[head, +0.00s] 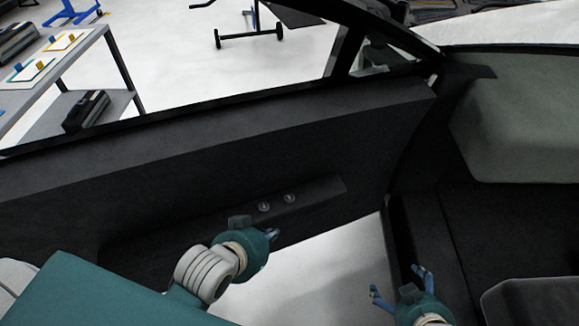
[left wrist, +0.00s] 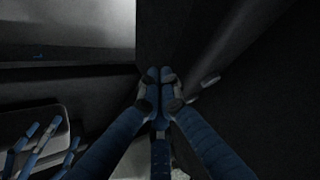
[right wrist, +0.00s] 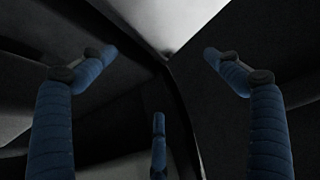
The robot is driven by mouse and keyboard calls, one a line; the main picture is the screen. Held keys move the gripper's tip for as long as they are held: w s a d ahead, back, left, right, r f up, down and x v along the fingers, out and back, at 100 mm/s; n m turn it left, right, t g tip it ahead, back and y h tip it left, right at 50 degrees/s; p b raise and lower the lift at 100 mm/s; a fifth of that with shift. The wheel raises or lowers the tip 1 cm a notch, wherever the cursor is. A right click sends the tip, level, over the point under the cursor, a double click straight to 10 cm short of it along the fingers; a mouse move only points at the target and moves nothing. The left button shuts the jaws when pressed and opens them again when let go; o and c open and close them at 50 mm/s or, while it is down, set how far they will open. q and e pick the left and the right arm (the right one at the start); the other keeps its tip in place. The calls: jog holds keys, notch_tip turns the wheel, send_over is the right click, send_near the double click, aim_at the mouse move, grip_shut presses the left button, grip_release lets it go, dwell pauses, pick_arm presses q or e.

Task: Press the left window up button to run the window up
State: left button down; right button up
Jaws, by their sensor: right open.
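Two small round grey window buttons sit on the dark armrest of the car door: the left button (head: 264,207) and the right button (head: 289,198). My left gripper (head: 274,234) is just below the left button in the head view, apart from it as seen there. Its fingertips (left wrist: 160,74) meet in the left wrist view, with nothing between them. The two buttons show to the right of these fingertips (left wrist: 201,88). My right gripper (head: 400,282) is open and empty, away from the door, near the seat. Its spread fingers also show in the right wrist view (right wrist: 158,55).
The dark door panel (head: 200,160) runs across the head view, below the window opening. A grey seat (head: 530,300) is at the lower right and the dashboard (head: 515,120) at the upper right. Pale floor shows below the armrest. A workbench (head: 60,75) stands outside.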

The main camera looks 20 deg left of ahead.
pick_arm(q)
notch_tip(320, 180, up, 13)
jog(key=w+m+p, duration=0.2)
jog(key=p, duration=1.5)
jog(key=w+d+r+m+p, duration=0.1)
jog(key=w+r+m+p, duration=0.1)
jog(key=w+m+p, duration=0.3)
jog(key=w+p, duration=0.3)
jog(key=shift+d+t, duration=0.3)
pick_arm(e)
jog(key=s+d+f+g, duration=0.2)
jog(key=s+f, duration=0.2)
jog(key=s, duration=0.6)
jog(key=s+d+f+g+h, duration=0.1)
jog(key=s+d+f+g, duration=0.1)
jog(key=s, duration=0.8)
jog(key=s+d+f+g, duration=0.2)
jog(key=s+f, duration=0.3)
jog(key=s, duration=0.5)
jog(key=shift+s+d+f, duration=0.15)
jog(key=shift+f, duration=0.15)
pick_arm(q)
jog(key=shift+f, duration=0.1)
